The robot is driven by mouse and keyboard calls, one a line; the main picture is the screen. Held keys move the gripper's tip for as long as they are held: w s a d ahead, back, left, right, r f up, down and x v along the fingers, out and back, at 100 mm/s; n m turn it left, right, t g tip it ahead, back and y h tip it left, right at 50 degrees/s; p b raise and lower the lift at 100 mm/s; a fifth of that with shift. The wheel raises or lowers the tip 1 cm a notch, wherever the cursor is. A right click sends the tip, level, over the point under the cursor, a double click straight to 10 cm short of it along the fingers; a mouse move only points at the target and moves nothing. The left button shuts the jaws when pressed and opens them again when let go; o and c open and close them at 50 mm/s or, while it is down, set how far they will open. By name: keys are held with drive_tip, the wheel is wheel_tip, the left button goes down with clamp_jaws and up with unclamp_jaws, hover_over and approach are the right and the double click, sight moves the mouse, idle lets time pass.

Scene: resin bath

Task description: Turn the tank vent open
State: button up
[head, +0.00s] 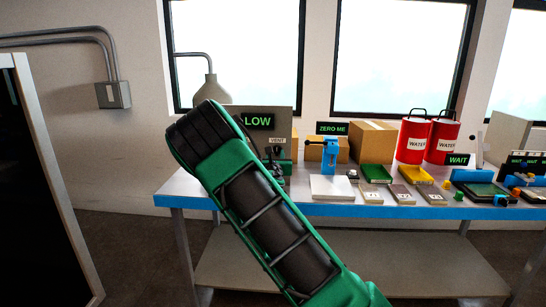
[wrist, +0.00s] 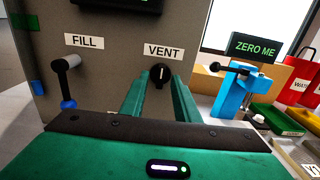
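The tank (head: 284,117) is a grey box at the left end of the table, with a LOW display (head: 258,121). In the wrist view its front (wrist: 120,65) carries a black round vent knob (wrist: 161,74) under a VENT label (wrist: 163,51). A white mark on the knob points about straight up. My gripper (wrist: 159,88) is open, its two green fingers reaching toward the panel on either side of the knob. I cannot tell whether they touch it. In the head view my arm hides much of the tank and knob.
A FILL lever (wrist: 66,82) with a blue end is left of the knob. A blue clamp-like device (head: 330,155) stands to the right near a white plate (head: 331,188). Trays, cartons and red WATER cans (head: 412,140) fill the table further right.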

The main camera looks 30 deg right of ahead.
drive_tip(key=shift+x, duration=0.9)
